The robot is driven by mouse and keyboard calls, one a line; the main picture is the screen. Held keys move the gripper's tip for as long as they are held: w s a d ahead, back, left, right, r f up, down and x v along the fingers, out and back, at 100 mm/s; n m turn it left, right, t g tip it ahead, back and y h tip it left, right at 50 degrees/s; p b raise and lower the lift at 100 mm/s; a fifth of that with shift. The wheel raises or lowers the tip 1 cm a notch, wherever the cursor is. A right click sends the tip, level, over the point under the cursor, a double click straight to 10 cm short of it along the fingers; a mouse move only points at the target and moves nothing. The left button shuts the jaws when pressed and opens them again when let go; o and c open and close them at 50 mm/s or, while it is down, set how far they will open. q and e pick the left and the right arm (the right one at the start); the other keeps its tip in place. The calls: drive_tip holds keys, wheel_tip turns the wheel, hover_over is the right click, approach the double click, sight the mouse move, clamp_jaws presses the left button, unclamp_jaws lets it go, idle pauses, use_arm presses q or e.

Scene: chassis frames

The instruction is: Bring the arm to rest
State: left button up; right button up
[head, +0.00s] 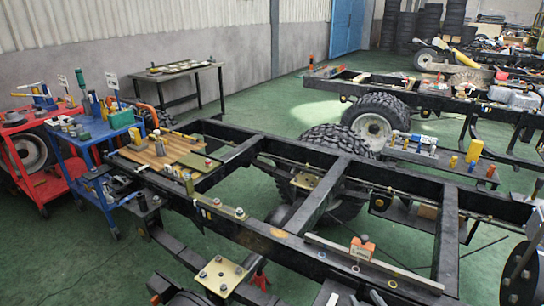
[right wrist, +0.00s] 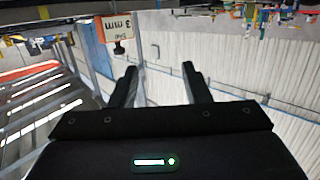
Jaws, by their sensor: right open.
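My right gripper (right wrist: 160,68) shows in the right wrist view. Its two dark fingers stand apart, with nothing between them. Behind the gap is the pale corrugated wall (right wrist: 240,60), well away from the fingers. I cannot clearly make out the right gripper in the head view. My left gripper is in neither view. The black chassis frame (head: 325,189) crosses the middle of the head view, with gold plates and bolts on its rails.
A blue cart (head: 92,195) and a red cart (head: 46,187) with tools stand at the left. A dark table (head: 175,75) stands by the wall. A large tyre (head: 374,118) stands behind the frame. Green floor (head: 270,100) is clear at the back.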

drive_tip(key=s+a+r+g+h, duration=0.2)
drive_tip(key=s+g, duration=0.4)
drive_tip(key=s, duration=0.4)
drive_tip(key=s+a+r+g+h, duration=0.1)
drive_tip(key=s+a+r+g, duration=0.1)
drive_tip(key=s+g, duration=0.6)
drive_tip(key=s+f, duration=0.2)
drive_tip(key=f, duration=1.3)
drive_tip(key=s+f, duration=0.2)
drive_tip(key=f, duration=1.3)
drive_tip(key=s+d+f+g, duration=0.1)
drive_tip(key=s+d+f, duration=0.2)
drive_tip(key=s+f, duration=1.5)
drive_tip(key=shift+s+d, duration=0.15)
drive_tip(key=shift+s, duration=0.85)
